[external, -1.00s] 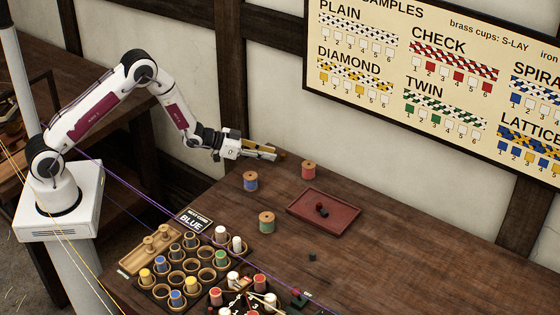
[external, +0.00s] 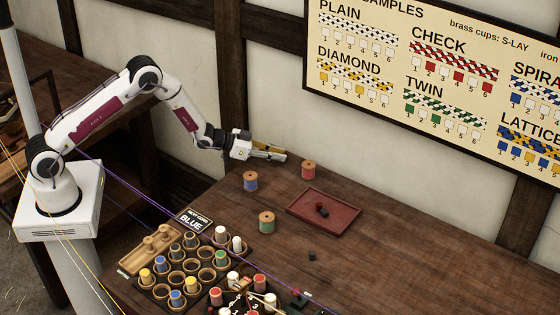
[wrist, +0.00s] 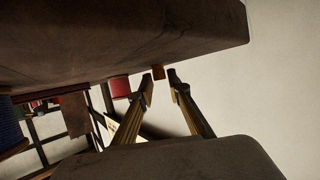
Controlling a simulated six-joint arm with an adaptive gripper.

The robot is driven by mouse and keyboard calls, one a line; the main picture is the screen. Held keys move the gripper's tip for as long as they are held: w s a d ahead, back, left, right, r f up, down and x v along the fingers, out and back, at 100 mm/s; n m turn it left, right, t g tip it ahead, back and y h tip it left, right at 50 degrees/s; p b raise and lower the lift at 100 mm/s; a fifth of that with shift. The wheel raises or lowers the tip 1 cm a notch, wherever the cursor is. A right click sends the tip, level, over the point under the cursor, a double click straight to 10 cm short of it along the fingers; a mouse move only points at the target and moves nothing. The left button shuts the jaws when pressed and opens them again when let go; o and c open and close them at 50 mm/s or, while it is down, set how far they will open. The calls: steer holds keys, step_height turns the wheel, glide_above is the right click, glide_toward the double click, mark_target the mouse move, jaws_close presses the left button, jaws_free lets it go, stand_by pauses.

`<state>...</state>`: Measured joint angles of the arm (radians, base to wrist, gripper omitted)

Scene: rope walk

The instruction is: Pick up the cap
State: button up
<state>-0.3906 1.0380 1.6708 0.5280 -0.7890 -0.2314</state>
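A small orange-brown block-like piece (wrist: 158,73) shows between my fingertips in the wrist view, against the dark table; it may be the cap, but I cannot tell for sure. My gripper (external: 280,154) is low over the far left part of the table, near the wall. In the wrist view its two fingers (wrist: 160,80) are apart, with a gap between the tips. The piece appears at or just beyond the tips, and I cannot tell whether they touch it. In the external view it is not clear apart from the fingers.
A red spool (external: 308,169) stands just right of my gripper, a blue spool (external: 250,181) below it and a green spool (external: 266,222) nearer. A red tray (external: 345,222) holds small dark pieces. A small dark piece (external: 312,256) lies on the table (external: 400,265). Cup racks fill the front.

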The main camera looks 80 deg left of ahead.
steer(key=shift+x, duration=1.15)
jaws_close()
